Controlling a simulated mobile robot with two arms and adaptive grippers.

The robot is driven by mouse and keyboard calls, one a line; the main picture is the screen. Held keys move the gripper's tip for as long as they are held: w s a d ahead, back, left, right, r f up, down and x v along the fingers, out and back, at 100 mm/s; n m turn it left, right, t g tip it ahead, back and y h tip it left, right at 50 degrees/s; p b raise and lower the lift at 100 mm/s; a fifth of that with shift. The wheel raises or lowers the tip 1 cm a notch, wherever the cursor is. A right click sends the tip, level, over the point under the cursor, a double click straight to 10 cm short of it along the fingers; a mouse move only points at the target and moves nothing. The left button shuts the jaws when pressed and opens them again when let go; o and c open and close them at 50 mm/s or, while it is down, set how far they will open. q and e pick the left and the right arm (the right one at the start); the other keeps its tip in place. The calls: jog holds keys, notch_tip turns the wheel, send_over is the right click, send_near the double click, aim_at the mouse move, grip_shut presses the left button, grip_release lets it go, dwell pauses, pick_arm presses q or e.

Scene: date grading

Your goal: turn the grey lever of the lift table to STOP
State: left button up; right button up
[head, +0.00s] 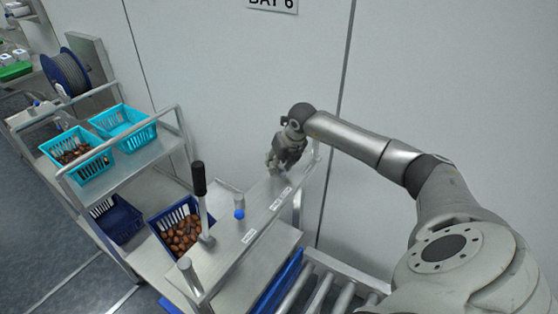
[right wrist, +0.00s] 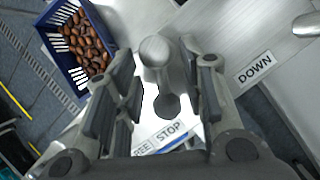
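In the right wrist view the grey lever (right wrist: 155,52) shows as a rounded grey knob on the bare metal panel (right wrist: 205,45). My right gripper (right wrist: 160,85) is open, with one finger on each side of the lever and gaps visible on both sides. The STOP label (right wrist: 168,133) lies below the lever, beside a partly hidden label ending in "REE". The DOWN label (right wrist: 255,68) is to the right. In the head view my right gripper (head: 280,166) is low over the far end of the panel; I cannot make out the lever there. My left gripper is not in view.
A black-handled lever (head: 199,180) and a blue knob (head: 239,214) stand left of my right gripper. A blue crate (head: 157,229) of dates sits beyond the panel. A trolley with turquoise baskets (head: 125,112) is at left, and rollers (head: 318,292) are below.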

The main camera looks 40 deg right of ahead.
jog(key=shift+f, duration=0.1)
grip_shut()
jog(key=shift+w+a+f+m+h+b, duration=0.1)
jog(key=shift+a+m+h+b, duration=0.1)
jog(key=shift+m+b, duration=0.3)
jog(key=shift+w+a+m+h+b, duration=0.1)
jog(key=shift+m+h+b, duration=0.1)
jog(key=shift+m+b, duration=0.25)
jog(key=shift+a+m+h+b, duration=0.1)
jog(key=shift+m+h+b, duration=0.35)
jog(key=shift+m, duration=0.5)
grip_release()
